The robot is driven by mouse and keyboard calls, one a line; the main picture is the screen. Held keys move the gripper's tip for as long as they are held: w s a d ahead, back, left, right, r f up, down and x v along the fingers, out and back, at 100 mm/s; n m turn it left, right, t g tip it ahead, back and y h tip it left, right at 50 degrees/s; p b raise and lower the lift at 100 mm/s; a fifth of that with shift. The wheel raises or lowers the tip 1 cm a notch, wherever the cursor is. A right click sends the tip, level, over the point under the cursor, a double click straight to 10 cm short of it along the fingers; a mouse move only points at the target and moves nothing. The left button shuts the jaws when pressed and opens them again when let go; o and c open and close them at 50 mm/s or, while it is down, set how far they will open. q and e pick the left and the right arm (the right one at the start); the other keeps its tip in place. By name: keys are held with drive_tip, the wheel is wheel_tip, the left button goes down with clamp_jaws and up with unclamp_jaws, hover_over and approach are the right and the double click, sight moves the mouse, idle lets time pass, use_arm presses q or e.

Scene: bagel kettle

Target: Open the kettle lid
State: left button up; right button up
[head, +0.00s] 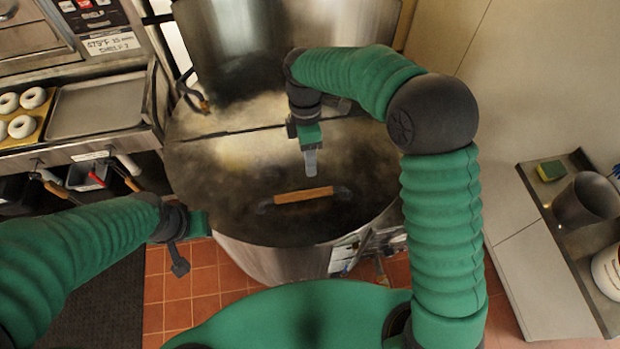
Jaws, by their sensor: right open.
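The kettle (270,261) is a large steel drum in the middle of the head view. Its round, stained lid (225,185) lies flat and shut on top. A wooden lid handle (303,195) with dark end brackets sits near the front of the lid. My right gripper (310,165) is open and empty, just behind and above the handle, apart from it. My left gripper (186,245) is to the left of the kettle's front; its fingers are too small and edge-on to tell whether they are open.
At left, a counter holds a metal tray (98,105) and several bagels (33,97) on a board. At right, a shelf holds a sponge (550,171), a metal pot (586,200) and a white bucket (607,270). A tall steel hood or panel (285,40) stands behind the kettle.

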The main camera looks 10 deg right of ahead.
hover_over(310, 191)
wheel_tip(310, 191, down, 4)
drive_tip(key=shift+w+f+p, duration=0.1)
drive_tip(key=shift+f+p, duration=0.15)
drive_tip(key=shift+p, duration=0.2)
drive_tip(key=f, duration=0.2)
drive_tip(key=f+p, duration=0.1)
drive_tip(key=f, duration=0.2)
drive_tip(key=w+f, duration=0.1)
drive_tip(key=f, duration=0.2)
drive_tip(key=shift+d+f+p, duration=0.1)
drive_tip(key=shift+f+p, duration=0.1)
drive_tip(key=shift+p, duration=0.15)
drive_tip(key=shift+s+f, duration=0.25)
drive_tip(key=shift+s, duration=0.05)
drive_tip(key=shift+s+f, duration=0.1)
drive_tip(key=shift+s, duration=0.35)
drive_tip(key=shift+w+f, duration=0.15)
drive_tip(key=shift+w, duration=0.2)
drive_tip(key=c, duration=0.6)
drive_tip(key=shift+c, duration=0.9)
drive_tip(key=shift+s, duration=0.15)
clamp_jaws()
use_arm(q)
drive_tip(key=r, duration=0.2)
drive_tip(key=shift+w+a+r, duration=0.1)
drive_tip(key=shift+w+r, duration=0.1)
drive_tip(key=shift+r, duration=0.2)
